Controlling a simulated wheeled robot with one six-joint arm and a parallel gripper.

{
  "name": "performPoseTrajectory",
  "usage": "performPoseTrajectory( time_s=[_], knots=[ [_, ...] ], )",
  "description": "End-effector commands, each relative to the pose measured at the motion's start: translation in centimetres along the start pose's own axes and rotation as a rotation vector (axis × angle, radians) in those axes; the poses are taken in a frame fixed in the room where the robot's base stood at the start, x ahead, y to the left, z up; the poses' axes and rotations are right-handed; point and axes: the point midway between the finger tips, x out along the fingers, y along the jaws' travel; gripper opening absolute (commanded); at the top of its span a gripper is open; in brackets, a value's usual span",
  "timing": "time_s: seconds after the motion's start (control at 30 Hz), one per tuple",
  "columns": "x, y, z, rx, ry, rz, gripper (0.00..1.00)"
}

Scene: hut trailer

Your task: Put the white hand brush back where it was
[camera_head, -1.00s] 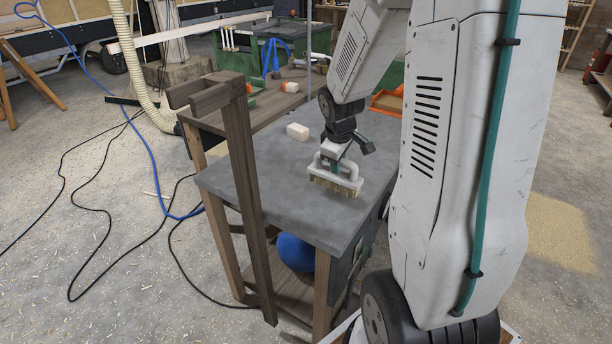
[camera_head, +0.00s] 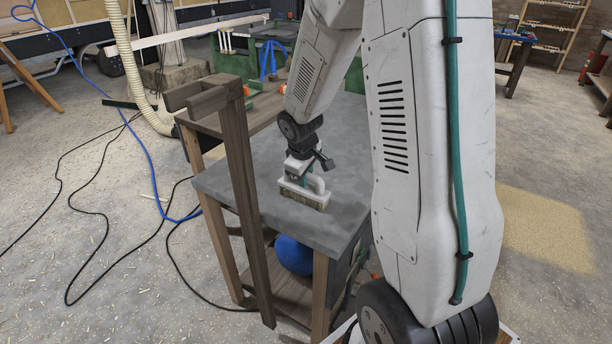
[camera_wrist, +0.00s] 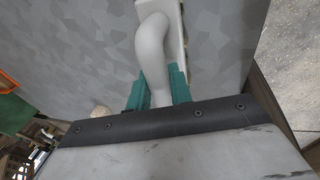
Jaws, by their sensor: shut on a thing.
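The white hand brush (camera_head: 304,194) has a white handle and back with pale bristles below. It is upright, bristles down, at or just above the grey table top (camera_head: 340,215); I cannot tell whether they touch. My gripper (camera_head: 303,178) is above the brush and shut on its handle. In the wrist view the teal fingers of my gripper (camera_wrist: 158,92) stand on both sides of the curved white brush handle (camera_wrist: 152,45). Most of the bristles are hidden there.
A dark wooden post frame (camera_head: 240,180) stands against the table's left side. A blue ball (camera_head: 294,255) sits on the shelf below. A wooden bench (camera_head: 262,108) adjoins behind. The table top's near right part is clear. Black cables (camera_head: 90,210) lie on the floor at left.

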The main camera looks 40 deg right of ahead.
Motion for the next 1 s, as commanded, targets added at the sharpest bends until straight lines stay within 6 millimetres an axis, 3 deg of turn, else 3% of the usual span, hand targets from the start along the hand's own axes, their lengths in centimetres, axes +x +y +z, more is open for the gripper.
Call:
performPoseTrajectory(
  time_s=[0.13,0.17,0.2,0.23,0.5,0.63,1.0],
  knots=[
    [0.3,-0.1,0.0,0.001,0.0,0.0,0.0],
    [0.3,-0.1,0.0,0.001,0.0,0.0,0.29],
    [0.3,-0.1,0.0,0.001,0.0,0.0,0.4],
    [0.2,-0.1,0.0,0.001,0.0,0.0,0.43],
    [0.2,0.0,0.0,0.001,0.0,0.0,0.43],
    [-0.8,0.1,-0.1,0.0,0.003,0.003,0.43],
    [-8.4,0.1,-0.1,0.0,0.005,0.003,0.43]
  ],
)
